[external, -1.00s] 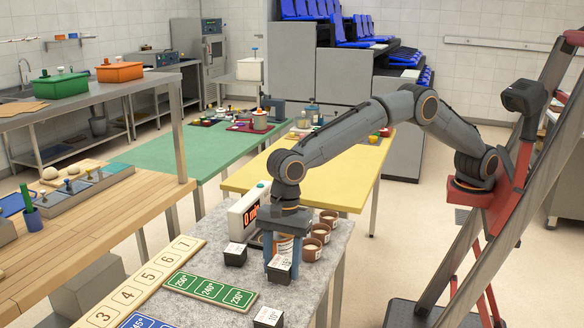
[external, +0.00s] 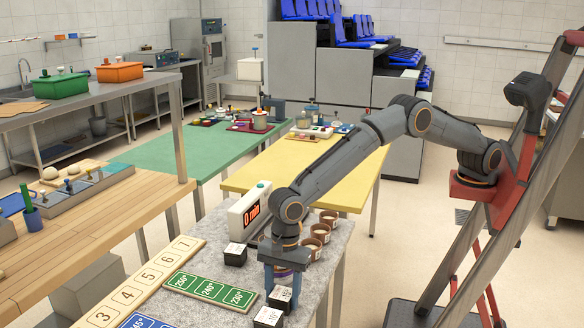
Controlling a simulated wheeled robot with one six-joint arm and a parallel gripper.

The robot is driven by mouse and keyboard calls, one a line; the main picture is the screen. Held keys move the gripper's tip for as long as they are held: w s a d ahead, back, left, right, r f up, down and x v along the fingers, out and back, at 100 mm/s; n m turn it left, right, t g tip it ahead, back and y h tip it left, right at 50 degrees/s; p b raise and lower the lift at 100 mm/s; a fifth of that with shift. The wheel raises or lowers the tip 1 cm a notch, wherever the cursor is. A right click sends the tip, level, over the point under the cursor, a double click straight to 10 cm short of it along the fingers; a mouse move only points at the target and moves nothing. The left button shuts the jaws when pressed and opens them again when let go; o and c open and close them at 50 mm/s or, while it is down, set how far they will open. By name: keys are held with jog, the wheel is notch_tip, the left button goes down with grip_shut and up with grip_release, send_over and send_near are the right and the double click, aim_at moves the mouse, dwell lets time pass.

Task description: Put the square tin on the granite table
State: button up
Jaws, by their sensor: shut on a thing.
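My gripper (external: 282,284) points down over the front right part of the grey speckled granite table (external: 212,248). It is shut on a small black square tin (external: 283,305) with a white label on top. The tin is low over the table, and I cannot tell whether it touches the top. A similar black tin (external: 267,318) stands close in front of it, and another (external: 235,256) stands farther back to the left. The fingers hide part of the held tin.
A "0 min" timer (external: 249,211) and several brown round pots (external: 320,234) stand behind my gripper. Green temperature tiles (external: 210,290) and a numbered wooden strip (external: 145,283) lie to the left. The yellow table (external: 260,178) is behind.

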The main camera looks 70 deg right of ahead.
aim_at(285, 289)
jog(key=o, duration=1.2)
jog(key=shift+f, duration=0.15)
notch_tip(285, 289, up, 12)
jog(key=d+b, duration=0.1)
jog(key=b, duration=0.1)
jog(key=shift+d+b, duration=0.4)
